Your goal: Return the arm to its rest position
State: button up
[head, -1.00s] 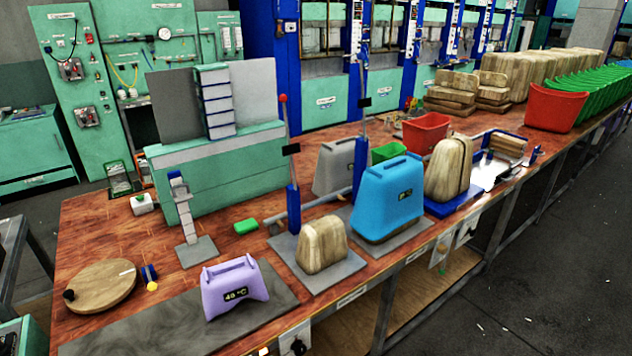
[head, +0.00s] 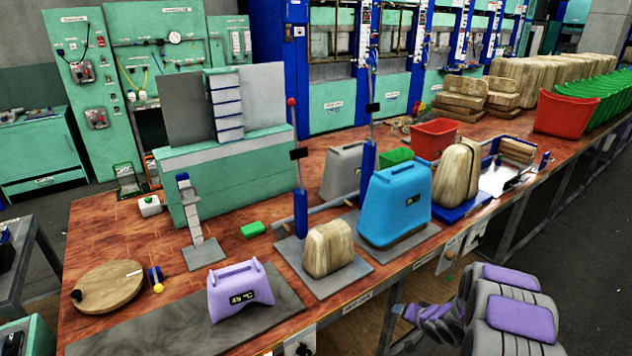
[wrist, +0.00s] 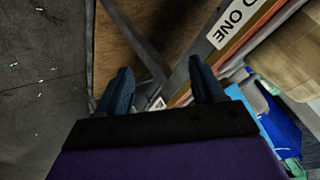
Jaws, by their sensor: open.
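My gripper (wrist: 158,88) shows in the wrist view with its two dark blue fingers apart and nothing between them. It points at the bench's front edge (wrist: 222,60) and the brown shelf area below. In the head view my grey and purple arm is at the lower right, in front of the bench and over the floor. The gripper's fingertips are hard to make out in that view. The arm is apart from the purple press (head: 239,290), the blue press (head: 395,203) and the wooden block (head: 328,248) on the bench.
The wooden bench (head: 95,245) runs from lower left to upper right. A red bin (head: 434,137), another red bin (head: 562,112) and green bins (head: 610,95) stand along it. The dark floor (head: 590,250) right of the bench is clear.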

jog(key=s+r+n+g+h, duration=0.1)
jog(key=s+r+g+h, duration=0.15)
jog(key=s+r, duration=0.6)
jog(key=s+r+g+h, duration=0.25)
jog(key=s+r, duration=0.35)
jog(key=r, duration=0.6)
jog(key=s+a+r+n+g+y, duration=0.1)
jog(key=s+a, duration=0.3)
jog(key=s, duration=0.7)
jog(key=s+a+r+n+g, duration=0.2)
jog(key=s+a+r, duration=0.2)
jog(key=s, duration=0.7)
jog(key=s+a+r+n+g+y, duration=0.1)
jog(key=s+a+r+g, duration=0.1)
jog(key=s+a, duration=0.4)
jog(key=s+r, duration=0.1)
jog(key=s, duration=0.4)
jog(key=shift+s+a+r+y, duration=0.2)
jog(key=shift+a+r+y, duration=0.05)
jog(key=shift+y, duration=0.05)
